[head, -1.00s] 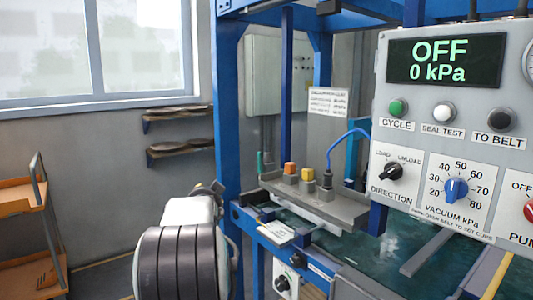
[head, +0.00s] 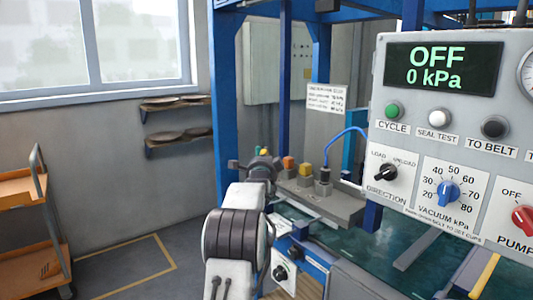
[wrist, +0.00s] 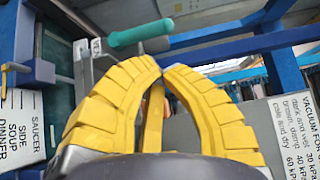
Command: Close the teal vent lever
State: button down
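The teal vent lever (wrist: 141,34) shows in the wrist view as a rounded teal handle, slanting up to the right, just beyond my fingertips. My gripper (wrist: 162,66) has yellow ribbed fingers whose tips are together, with nothing seen between them. The tips are close below the lever; whether they touch it I cannot tell. In the head view my gripper (head: 266,152) is small and mostly hidden behind my wrist, at the left end of the grey manifold (head: 335,206). A small teal bit of the lever (head: 260,164) shows beside it there.
The control panel (head: 455,150) reads OFF, 0 kPa and fills the right. Blue frame posts (head: 226,110) stand behind my arm. Orange and yellow fittings (head: 305,169) sit on the manifold. An orange cart (head: 20,190) stands at the left, with open floor between.

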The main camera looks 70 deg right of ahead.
jog(key=shift+p+x, duration=0.75)
jog(key=shift+x, duration=1.45)
jog(key=shift+d+r+p, duration=0.1)
jog(key=shift+r+p, duration=0.1)
jog(key=shift+p, duration=0.25)
